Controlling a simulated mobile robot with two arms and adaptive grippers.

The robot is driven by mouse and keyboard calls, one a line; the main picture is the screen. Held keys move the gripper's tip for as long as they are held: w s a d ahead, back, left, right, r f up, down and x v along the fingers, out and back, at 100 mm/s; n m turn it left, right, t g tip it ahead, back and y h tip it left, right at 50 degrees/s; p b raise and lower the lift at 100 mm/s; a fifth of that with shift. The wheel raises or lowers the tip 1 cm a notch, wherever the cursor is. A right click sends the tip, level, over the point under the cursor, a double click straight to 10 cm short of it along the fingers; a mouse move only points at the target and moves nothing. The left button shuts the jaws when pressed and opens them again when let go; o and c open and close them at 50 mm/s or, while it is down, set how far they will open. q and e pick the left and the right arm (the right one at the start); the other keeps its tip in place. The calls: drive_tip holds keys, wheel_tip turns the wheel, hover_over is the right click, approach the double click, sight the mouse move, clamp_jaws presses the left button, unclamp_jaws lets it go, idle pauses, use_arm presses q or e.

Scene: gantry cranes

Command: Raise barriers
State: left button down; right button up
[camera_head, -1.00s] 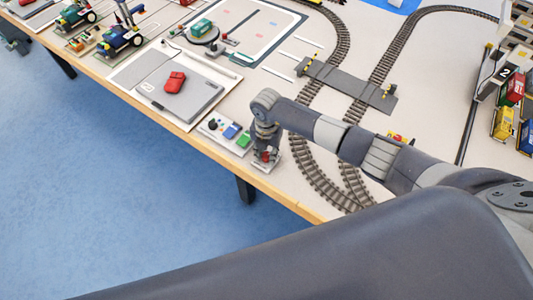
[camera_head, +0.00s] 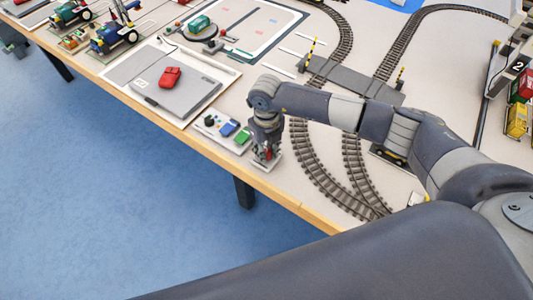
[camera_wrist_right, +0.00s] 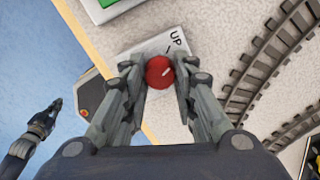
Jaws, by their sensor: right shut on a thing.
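My right gripper (camera_head: 266,155) points down at the table's near edge. In the right wrist view, its fingers (camera_wrist_right: 159,75) are shut on a red ball knob (camera_wrist_right: 159,72). The knob stands over a pale plate (camera_wrist_right: 150,50) marked "UP". Two striped yellow-and-black barriers stand at the grey level crossing (camera_head: 350,78): the left barrier (camera_head: 309,54) and the right barrier (camera_head: 399,78). Both look upright. A dark gripper, seemingly my left one (camera_wrist_right: 45,121), hangs over the floor in the right wrist view; its jaw state is unclear.
A control panel with blue and green buttons (camera_head: 229,129) lies left of my right gripper. Curved tracks (camera_head: 308,160) run right of the gripper. My right arm passes over them, close to a dark vehicle (camera_head: 388,155).

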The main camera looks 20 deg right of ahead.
sight(267, 152)
drive_tip(key=shift+n+b, duration=1.6)
drive_tip(key=shift+n, duration=0.4)
drive_tip(key=o, duration=1.1)
wheel_tip(267, 152, up, 12)
drive_tip(key=shift+r, duration=0.1)
